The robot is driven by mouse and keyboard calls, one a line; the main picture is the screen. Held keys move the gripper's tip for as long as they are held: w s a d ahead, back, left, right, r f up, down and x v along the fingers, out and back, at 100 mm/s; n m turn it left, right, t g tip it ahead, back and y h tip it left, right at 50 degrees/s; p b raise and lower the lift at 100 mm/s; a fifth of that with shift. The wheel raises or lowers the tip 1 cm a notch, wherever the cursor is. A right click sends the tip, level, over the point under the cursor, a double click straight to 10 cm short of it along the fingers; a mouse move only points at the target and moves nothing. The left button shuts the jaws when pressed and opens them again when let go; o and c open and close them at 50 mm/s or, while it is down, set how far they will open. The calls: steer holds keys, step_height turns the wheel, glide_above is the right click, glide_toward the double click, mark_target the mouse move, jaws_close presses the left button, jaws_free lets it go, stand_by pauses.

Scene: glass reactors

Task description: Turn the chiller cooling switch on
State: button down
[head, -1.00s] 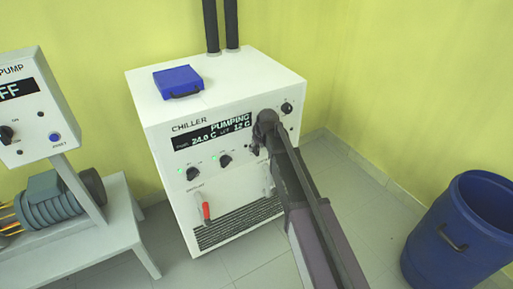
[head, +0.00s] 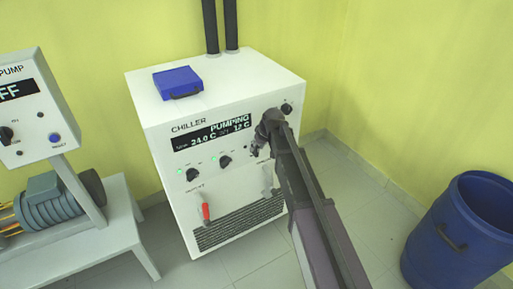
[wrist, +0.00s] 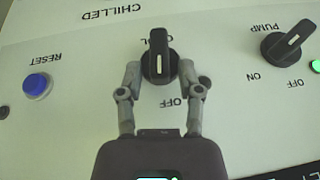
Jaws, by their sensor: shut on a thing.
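The white chiller (head: 160,128) stands against the wall, and its display reads PUMPING, 24.0 C and 12 C. In the wrist view, upside down, my gripper (wrist: 160,78) is shut around a black rotary knob, the cooling switch (wrist: 158,62). One finger is on each side of it. The knob's white pointer line runs nearly straight up in the picture. An OFF label lies below right of it; the label above is partly hidden. In the head view my gripper (head: 257,150) is at the front panel's right side and hides this knob.
The PUMP knob (wrist: 289,46) sits to the right in the wrist view, a green lamp (wrist: 315,66) beside it. A blue RESET button (wrist: 37,86) is at left. A red-handled valve (head: 206,213) is lower on the front. A blue barrel (head: 462,235) stands at right.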

steer(key=shift+w+d+f+m+g+y+b, duration=0.1)
steer(key=shift+d+f+m+g+y+b, duration=0.1)
steer(key=shift+g+y+b, duration=0.35)
steer(key=shift+w+d+f+m+g+y+b, duration=0.15)
steer(key=shift+g+y+b, duration=0.15)
steer(key=shift+y, duration=0.35)
steer(key=shift+w+d+f+m+g+y+b, duration=0.25)
steer(key=shift+g+y+b, duration=0.35)
steer(key=shift+y+b, duration=0.6)
steer(key=shift+s+f+m+g+y+b, duration=0.25)
steer(key=shift+g+y+b, duration=0.45)
steer(key=shift+b, duration=0.7)
steer(key=shift+w+d+r+m+g+y+b, duration=0.15)
steer(key=shift+m+g+y+b, duration=0.25)
steer(key=shift+y+b, duration=0.85)
steer(key=shift+a, duration=0.1)
steer(key=c, duration=0.6)
jaws_free()
